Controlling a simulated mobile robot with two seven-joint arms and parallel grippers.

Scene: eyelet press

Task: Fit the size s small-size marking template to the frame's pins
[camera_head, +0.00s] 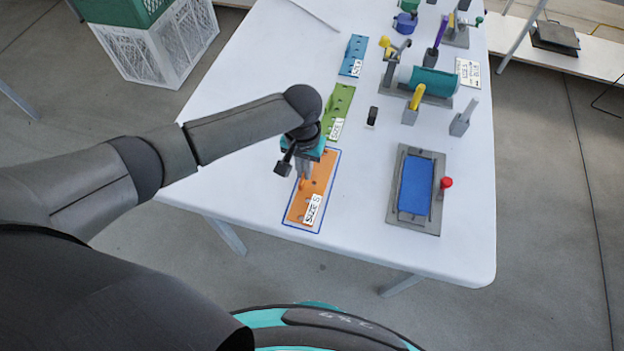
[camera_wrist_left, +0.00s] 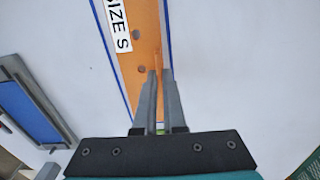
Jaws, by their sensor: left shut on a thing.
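The orange size S template (camera_head: 322,172) lies flat on the white table inside a blue outline, with a white "SIZE S" label at its near end. It also shows in the left wrist view (camera_wrist_left: 146,47). My left gripper (camera_head: 304,177) is over its middle, fingers pointing down. In the left wrist view the fingers (camera_wrist_left: 158,73) are shut on a thin upright orange part of the template. The grey frame (camera_head: 396,208) with a blue surface and a red knob sits to the right. Its pins are too small to make out. My right gripper is not in view.
A green template (camera_head: 342,100) and a blue template (camera_head: 354,57) lie farther back. A black-and-white small item (camera_head: 372,116), grey holders (camera_head: 462,122) and a teal cylinder (camera_head: 432,81) stand behind the frame. The table between template and frame is clear.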

